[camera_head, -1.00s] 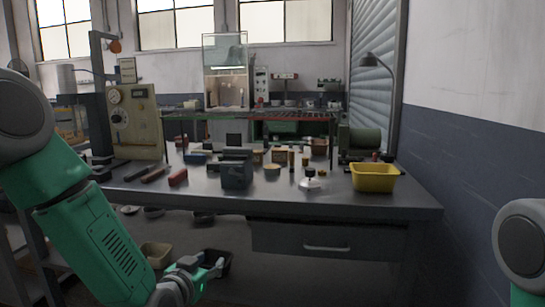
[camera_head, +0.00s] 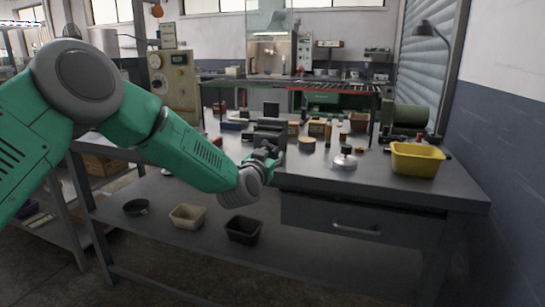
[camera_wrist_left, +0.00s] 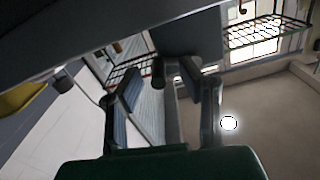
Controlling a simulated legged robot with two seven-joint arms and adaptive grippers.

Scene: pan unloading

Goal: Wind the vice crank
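The vice (camera_head: 268,133) is a dark grey block at the front edge of the workbench (camera_head: 400,192). My left gripper (camera_head: 262,158) is right at its front, reached from the left, and hides much of the crank side in the head view. In the left wrist view, the gripper's two fingers (camera_wrist_left: 165,100) stand apart. A thin grey bar, likely the crank (camera_wrist_left: 173,115), shows between them, below the vice body (camera_wrist_left: 188,35). I see a gap on either side of the bar, so the fingers do not look closed on it. My right gripper is out of view.
A yellow bin (camera_head: 416,159) and a silver round-based item (camera_head: 344,161) stand on the bench to the right. Several small parts lie behind the vice. A drawer (camera_head: 358,215) hangs under the bench top. Bins, including a black one (camera_head: 243,230), sit on the lower shelf.

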